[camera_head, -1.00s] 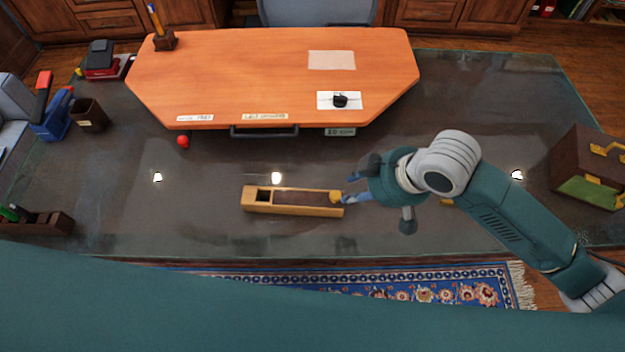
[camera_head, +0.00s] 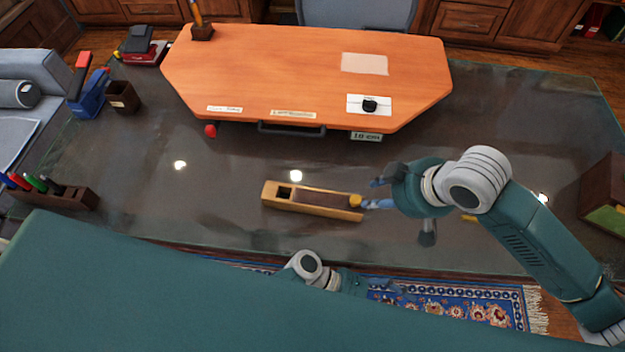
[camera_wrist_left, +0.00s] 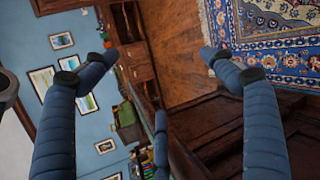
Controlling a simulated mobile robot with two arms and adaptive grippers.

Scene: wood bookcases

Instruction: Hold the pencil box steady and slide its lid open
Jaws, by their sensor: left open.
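The pencil box (camera_head: 308,211) is a long, narrow wooden box lying on the glass-topped desk. A darker brown panel, apparently the lid, covers most of its top, and a small dark opening shows at its left end. My right gripper (camera_head: 366,203) is at the box's right end, with blue fingertips at a small yellow piece (camera_head: 355,200) there. I cannot tell whether they are closed on it. My left gripper (camera_head: 385,287) is low, in front of the desk edge and over the rug. The left wrist view shows its blue fingers (camera_wrist_left: 153,68) spread apart and empty.
A pen holder (camera_head: 55,193) stands at left and a brown case (camera_head: 603,195) at right. The glass around the box is mostly clear.

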